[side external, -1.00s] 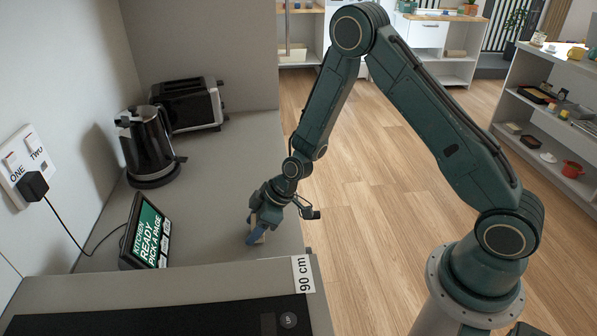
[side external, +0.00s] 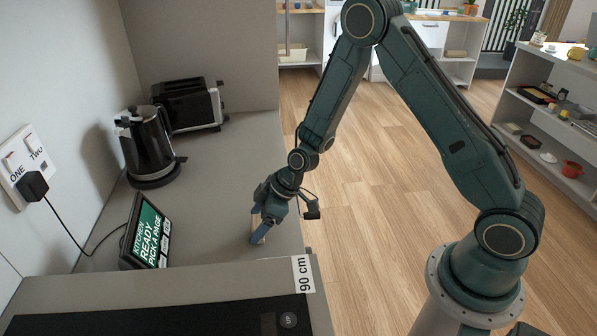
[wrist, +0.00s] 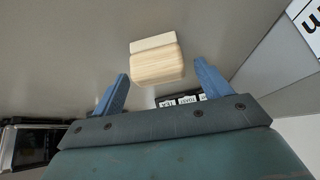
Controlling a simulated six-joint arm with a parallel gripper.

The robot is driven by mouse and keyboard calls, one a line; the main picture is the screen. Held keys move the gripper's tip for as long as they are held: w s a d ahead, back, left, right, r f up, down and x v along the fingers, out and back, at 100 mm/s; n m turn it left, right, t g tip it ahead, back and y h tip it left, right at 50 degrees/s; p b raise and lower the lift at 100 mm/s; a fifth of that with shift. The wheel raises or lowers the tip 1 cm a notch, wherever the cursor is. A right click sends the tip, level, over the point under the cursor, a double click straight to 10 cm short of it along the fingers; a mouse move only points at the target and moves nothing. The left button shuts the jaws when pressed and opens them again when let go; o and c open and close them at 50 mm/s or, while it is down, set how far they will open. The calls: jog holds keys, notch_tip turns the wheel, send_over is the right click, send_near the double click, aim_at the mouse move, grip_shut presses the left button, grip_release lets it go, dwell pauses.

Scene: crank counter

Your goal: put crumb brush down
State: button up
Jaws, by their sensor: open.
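The crumb brush (wrist: 157,61) shows in the wrist view as a pale wooden block with a lighter strip along one edge. It lies on the grey counter (wrist: 60,45), between and beyond the two blue fingertips. My gripper (wrist: 163,80) is open, with a clear gap between each finger and the brush. In the side view my gripper (side external: 258,236) points down at the counter near its front edge. The brush (side external: 260,241) is mostly hidden there behind the blue fingers, with only a small pale part showing.
A tablet (side external: 146,236) stands on the counter left of my gripper. A black kettle (side external: 149,148) and a toaster (side external: 190,105) are farther back. A cord runs from a wall plug (side external: 33,186) to the tablet. The counter between the toaster and my gripper is clear.

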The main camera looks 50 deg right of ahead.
jog(key=v, duration=0.9)
jog(key=shift+r, duration=0.35)
jog(key=shift+s+d, duration=0.1)
jog(key=s+d+r+m+h, duration=0.1)
jog(key=s+r+m, duration=0.1)
jog(key=s+r, duration=0.45)
jog(key=s+r+m+h, duration=0.15)
jog(key=s+r, duration=0.25)
jog(key=r, duration=0.5)
jog(key=s+d+r+m+h, duration=0.1)
jog(key=s+r+m, duration=0.1)
jog(key=s, duration=0.5)
jog(key=s+d+r+m+h, duration=0.1)
jog(key=s+d+r+m, duration=0.1)
jog(key=s, duration=0.5)
notch_tip(320, 180, up, 2)
jog(key=shift+s+r+m+t, duration=0.2)
jog(key=shift+m+t, duration=0.2)
jog(key=shift+m, duration=0.05)
